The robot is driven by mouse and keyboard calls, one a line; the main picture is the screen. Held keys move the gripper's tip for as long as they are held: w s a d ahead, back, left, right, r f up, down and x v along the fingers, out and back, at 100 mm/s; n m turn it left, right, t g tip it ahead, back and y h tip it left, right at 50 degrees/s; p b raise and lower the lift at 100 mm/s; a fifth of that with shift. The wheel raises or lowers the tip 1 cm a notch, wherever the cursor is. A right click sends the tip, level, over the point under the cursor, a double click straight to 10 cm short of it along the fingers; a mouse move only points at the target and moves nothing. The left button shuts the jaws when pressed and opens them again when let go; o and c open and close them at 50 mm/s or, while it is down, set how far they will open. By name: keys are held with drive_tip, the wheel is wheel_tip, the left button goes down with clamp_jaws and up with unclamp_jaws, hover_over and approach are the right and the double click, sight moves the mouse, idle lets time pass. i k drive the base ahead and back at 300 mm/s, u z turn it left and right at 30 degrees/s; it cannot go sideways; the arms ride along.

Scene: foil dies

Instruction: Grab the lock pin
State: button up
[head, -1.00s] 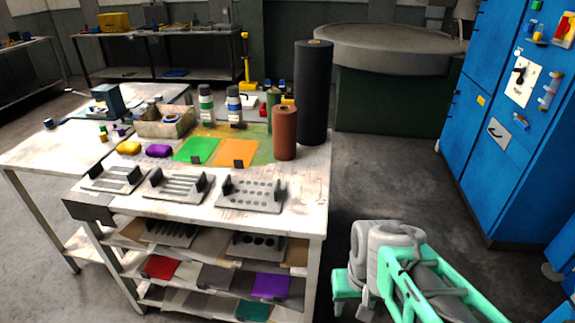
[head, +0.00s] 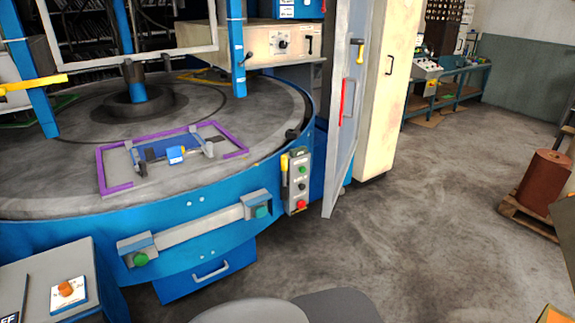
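I cannot single out a lock pin with certainty. On the round grey turntable (head: 60,185) of the blue machine lies a purple frame (head: 117,188). Inside it is a blue and grey clamp-like fixture with a small blue block (head: 176,154) on it. A yellow bar (head: 32,84) juts in at the far left, above the turntable. My gripper is out of view. Grey rounded shapes at the bottom edge look like parts of my own body.
A control box (head: 298,182) with coloured buttons hangs on the machine's rim. A grey cabinet door (head: 347,125) stands open beside it. A grey console (head: 58,285) is at the lower left. A brown roll (head: 544,183) stands on a pallet at right. The floor between is clear.

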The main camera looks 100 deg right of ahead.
sight(283, 159)
drive_tip(key=z, duration=3)
drive_tip(key=i, duration=1.45)
